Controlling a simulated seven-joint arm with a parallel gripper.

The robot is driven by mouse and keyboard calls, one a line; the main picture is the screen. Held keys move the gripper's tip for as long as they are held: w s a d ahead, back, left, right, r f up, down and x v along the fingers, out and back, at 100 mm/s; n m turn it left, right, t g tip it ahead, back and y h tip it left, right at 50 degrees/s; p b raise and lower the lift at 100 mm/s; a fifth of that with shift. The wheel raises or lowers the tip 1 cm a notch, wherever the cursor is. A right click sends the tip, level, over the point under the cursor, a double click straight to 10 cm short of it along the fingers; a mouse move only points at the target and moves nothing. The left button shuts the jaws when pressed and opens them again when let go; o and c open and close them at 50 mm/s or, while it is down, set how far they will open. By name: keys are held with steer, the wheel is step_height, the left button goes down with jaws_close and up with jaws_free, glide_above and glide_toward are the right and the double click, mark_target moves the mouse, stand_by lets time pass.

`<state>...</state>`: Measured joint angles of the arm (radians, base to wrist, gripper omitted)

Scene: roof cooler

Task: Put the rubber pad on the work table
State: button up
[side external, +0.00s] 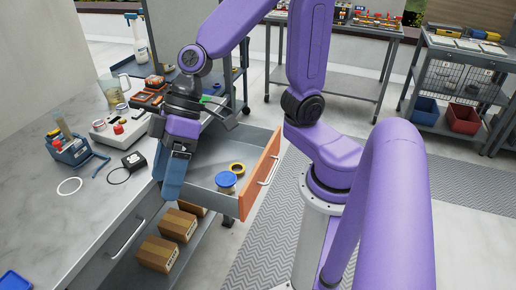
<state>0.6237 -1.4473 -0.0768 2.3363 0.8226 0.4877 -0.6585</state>
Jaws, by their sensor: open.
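The work table appears to be the grey counter (95,215) at the left. An open drawer (205,171) with an orange front sticks out from it. I cannot pick out the rubber pad with certainty; my gripper may hide part of the drawer. My gripper (172,192) points down over the drawer's near left end, beside the counter edge. It is open, and I see nothing held in it. In the drawer are a blue-topped round container (226,179) and a yellow ring like a tape roll (237,168).
On the counter stand a blue bin with tools (72,152), a small black-and-white block (134,161), a white ring (69,186) and a glass jug (113,90). The counter's front part is mostly clear. Cardboard boxes (158,254) sit below the drawer.

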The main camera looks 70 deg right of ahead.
steer(key=s+d+f+n+h, duration=0.3)
steer(key=s+d+h, duration=0.3)
steer(key=s+d, duration=0.5)
steer(key=d, duration=0.4)
steer(key=shift+s+d+g+h, duration=0.15)
steer(key=shift+s+g+h, duration=0.15)
steer(key=shift+h, duration=0.1)
